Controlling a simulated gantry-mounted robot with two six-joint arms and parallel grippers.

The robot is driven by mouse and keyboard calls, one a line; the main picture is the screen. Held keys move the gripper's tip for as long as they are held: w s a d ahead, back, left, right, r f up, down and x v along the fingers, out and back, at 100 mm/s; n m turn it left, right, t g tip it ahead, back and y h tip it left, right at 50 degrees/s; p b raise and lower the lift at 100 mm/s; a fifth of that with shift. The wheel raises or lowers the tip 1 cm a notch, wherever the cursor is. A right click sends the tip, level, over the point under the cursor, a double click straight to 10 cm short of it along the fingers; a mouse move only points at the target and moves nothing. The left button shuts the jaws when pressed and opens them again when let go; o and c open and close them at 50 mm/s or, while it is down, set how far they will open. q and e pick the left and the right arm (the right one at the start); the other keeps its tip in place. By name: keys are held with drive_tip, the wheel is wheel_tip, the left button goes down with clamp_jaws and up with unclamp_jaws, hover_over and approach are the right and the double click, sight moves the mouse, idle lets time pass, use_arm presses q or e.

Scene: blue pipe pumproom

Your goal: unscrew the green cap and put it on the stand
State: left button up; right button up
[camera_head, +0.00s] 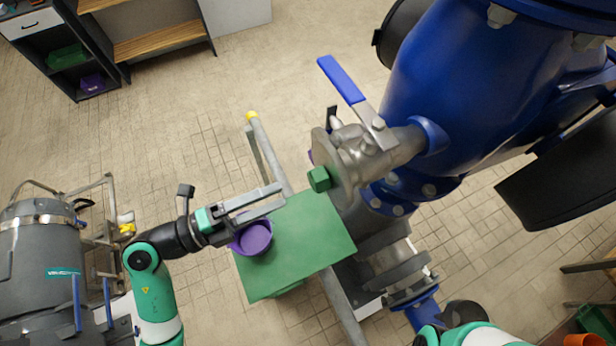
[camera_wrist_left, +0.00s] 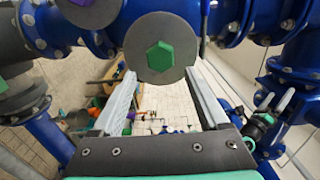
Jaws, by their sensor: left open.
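The green cap (camera_head: 319,179) is a hexagonal piece on the grey round flange (camera_head: 344,165) at the end of the valve. In the left wrist view the cap (camera_wrist_left: 160,57) faces me at the centre of the flange, ahead of the fingers. My left gripper (camera_head: 276,197) is open and empty, apart from the cap and to its left. The stand appears to be the green table (camera_head: 315,245) below the cap. A purple bowl (camera_head: 252,238) sits on its left part, partly hidden under my gripper.
A valve with a blue lever (camera_head: 341,79) stands above the flange, on the large blue pipe (camera_head: 450,75). A metal rail (camera_head: 270,155) runs behind and beneath the green table. Shelves (camera_head: 160,40) stand at the top left. Tiled floor between is clear.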

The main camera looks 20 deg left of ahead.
sight(312, 185)
use_arm(q)
drive_tip(key=b+x, duration=0.1)
drive_tip(key=x, duration=0.3)
drive_tip(key=shift+d+f, duration=0.1)
drive_tip(key=shift+d, duration=0.15)
drive_tip(key=x, duration=0.1)
drive_tip(key=p+x, duration=0.1)
drive_tip(key=x, duration=0.2)
drive_tip(key=shift+r, duration=0.3)
drive_tip(key=shift+w+d+p, duration=0.25)
drive_tip(key=shift+p, duration=0.1)
drive_tip(key=shift+w+f, duration=0.1)
drive_tip(key=shift+f, duration=0.1)
drive_tip(key=shift+f, duration=0.1)
drive_tip(key=shift+f, duration=0.1)
drive_tip(key=c, duration=0.8)
drive_tip(key=o, duration=1.2)
drive_tip(key=shift+c, duration=0.2)
drive_tip(key=shift+d, duration=0.1)
